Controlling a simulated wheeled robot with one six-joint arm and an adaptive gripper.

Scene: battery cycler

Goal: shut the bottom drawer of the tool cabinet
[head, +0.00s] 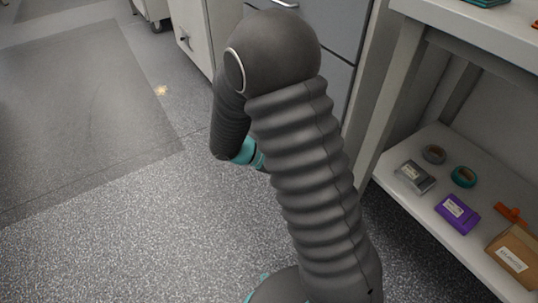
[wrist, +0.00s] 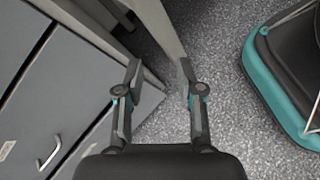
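The grey tool cabinet (head: 330,32) stands behind my arm in the head view, which covers much of its front. In the wrist view its drawer fronts (wrist: 62,88) fill the left side, with a bar handle (wrist: 48,152) on one of them. A grey panel (wrist: 150,98) at the cabinet's lower end reaches behind my left finger. It may be the bottom drawer, but I cannot tell how far out it stands. My gripper (wrist: 158,70) is open and empty, with its fingers apart over the floor beside the cabinet. I cannot tell whether a finger touches the panel.
A bench with a lower shelf (head: 415,208) stands right of the cabinet. The shelf holds tape rolls (head: 464,177), a purple box (head: 457,213) and a cardboard box (head: 514,254). Open speckled floor (head: 130,235) and a dark mat (head: 75,110) lie to the left.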

